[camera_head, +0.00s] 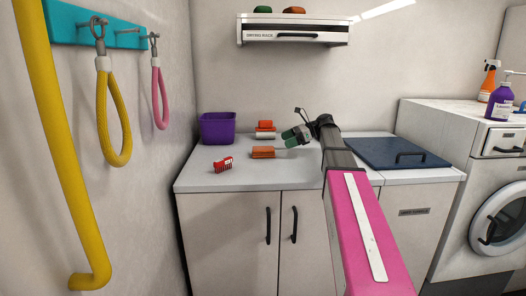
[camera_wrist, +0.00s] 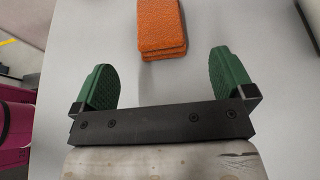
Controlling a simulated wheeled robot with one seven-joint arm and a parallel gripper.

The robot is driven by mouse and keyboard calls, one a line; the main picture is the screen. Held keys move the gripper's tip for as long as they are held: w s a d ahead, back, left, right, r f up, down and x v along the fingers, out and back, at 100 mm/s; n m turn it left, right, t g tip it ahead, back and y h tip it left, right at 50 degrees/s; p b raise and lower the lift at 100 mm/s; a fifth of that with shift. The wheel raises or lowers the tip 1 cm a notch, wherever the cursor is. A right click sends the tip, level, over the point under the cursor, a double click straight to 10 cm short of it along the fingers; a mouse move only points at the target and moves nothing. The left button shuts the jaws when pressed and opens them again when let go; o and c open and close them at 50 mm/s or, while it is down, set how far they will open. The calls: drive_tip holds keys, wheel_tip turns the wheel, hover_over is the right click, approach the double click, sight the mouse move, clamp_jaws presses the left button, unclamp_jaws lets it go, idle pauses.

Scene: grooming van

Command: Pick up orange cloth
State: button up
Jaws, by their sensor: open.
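The orange cloth (camera_head: 263,152) lies folded flat on the light grey counter, towards its middle. In the wrist view the cloth (camera_wrist: 161,28) shows as stacked orange layers at the top, cut off by the frame edge. My gripper (camera_head: 295,135) is just right of the cloth in the head view. In the wrist view my gripper (camera_wrist: 163,75) has its two green pads wide apart with nothing between them. The cloth lies beyond the pads, roughly in line with the gap, apart from both.
A stack of orange and white folded cloths (camera_head: 265,128) lies behind. A purple bin (camera_head: 217,128) and a red brush (camera_head: 222,164) are to the left. A blue panel (camera_head: 397,153) with a handle lies right of my arm. A drying rack (camera_head: 293,30) hangs above.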

sight(264, 148)
drive_tip(key=x, duration=1)
drive_tip(key=shift+s+a+r, duration=0.1)
drive_tip(key=shift+a+r, duration=0.1)
drive_tip(key=shift+a, duration=0.15)
drive_tip(key=c, duration=1)
